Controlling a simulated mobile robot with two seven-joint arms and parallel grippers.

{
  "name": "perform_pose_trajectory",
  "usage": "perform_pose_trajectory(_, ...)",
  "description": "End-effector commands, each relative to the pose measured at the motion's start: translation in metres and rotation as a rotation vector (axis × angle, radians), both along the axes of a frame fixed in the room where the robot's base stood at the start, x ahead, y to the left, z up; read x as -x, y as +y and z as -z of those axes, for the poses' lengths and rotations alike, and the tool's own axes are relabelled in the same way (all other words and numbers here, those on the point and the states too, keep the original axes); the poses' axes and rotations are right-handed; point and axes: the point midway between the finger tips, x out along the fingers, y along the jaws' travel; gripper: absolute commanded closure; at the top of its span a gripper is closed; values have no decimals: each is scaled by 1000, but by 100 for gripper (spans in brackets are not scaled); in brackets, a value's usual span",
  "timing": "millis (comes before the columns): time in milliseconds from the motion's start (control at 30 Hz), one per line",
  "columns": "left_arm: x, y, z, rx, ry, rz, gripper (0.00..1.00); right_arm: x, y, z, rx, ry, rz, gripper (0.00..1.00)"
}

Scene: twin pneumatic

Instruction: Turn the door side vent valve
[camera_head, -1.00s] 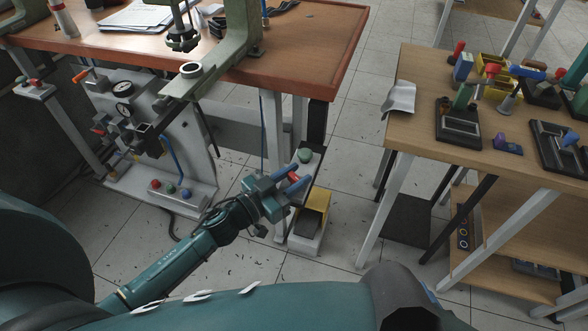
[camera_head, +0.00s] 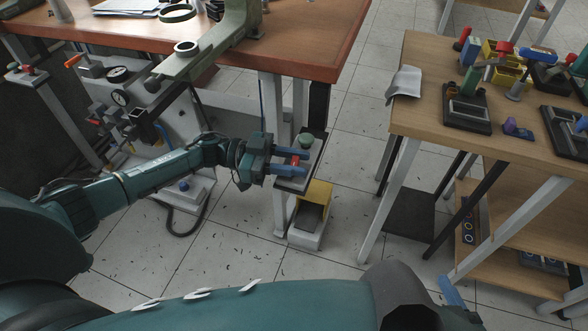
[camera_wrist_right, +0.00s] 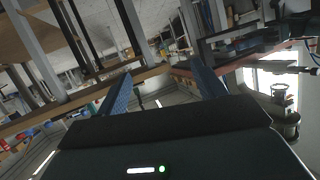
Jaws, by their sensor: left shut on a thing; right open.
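My left gripper (camera_head: 289,161) reaches across from the left to the small grey control box (camera_head: 290,184) at the wooden table's right front leg. Its blue fingers lie level, above and below a red knob (camera_head: 295,160), and are shut on it. A green knob (camera_head: 306,139) is just behind on the same box. No label shows which part is the vent valve. My right gripper shows in the right wrist view (camera_wrist_right: 161,68), its two blue fingers wide apart and empty. In the head view only one blue fingertip of it shows at the lower right.
The press frame (camera_head: 210,50) with gauges is at left. A light wood bench (camera_head: 415,105) with fixtures and tools is at right. Tiled floor between the two tables is clear.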

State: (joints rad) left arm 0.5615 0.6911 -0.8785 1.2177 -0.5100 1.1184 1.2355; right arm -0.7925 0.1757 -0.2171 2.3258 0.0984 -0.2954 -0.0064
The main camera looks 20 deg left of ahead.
Motion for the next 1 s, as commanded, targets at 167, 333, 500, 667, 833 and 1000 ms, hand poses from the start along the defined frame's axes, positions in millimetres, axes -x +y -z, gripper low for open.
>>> perform_pose_trajectory(167, -2, -1, 2, 2, -4, 89, 92, 4, -5, 1, 5, -43, 10, 31)
perform_pose_trajectory(333, -1, -2, 1, 2, -3, 140, 92, 5, -8, -3, 10, -70, 15, 31)
perform_pose_trajectory(500, -1, -2, 0, 3, -1, 161, 92, 6, -9, -6, 12, -83, 18, 31)
perform_pose_trajectory(667, 0, -2, -1, 3, -1, 166, 92, 6, -9, -7, 12, -85, 18, 31)
perform_pose_trajectory(833, 0, -3, -1, 3, -1, 167, 92, 6, -9, -7, 13, -85, 19, 31)
perform_pose_trajectory(1000, 0, -3, 0, 3, -1, 166, 60, 6, -9, -7, 12, -84, 18, 31)
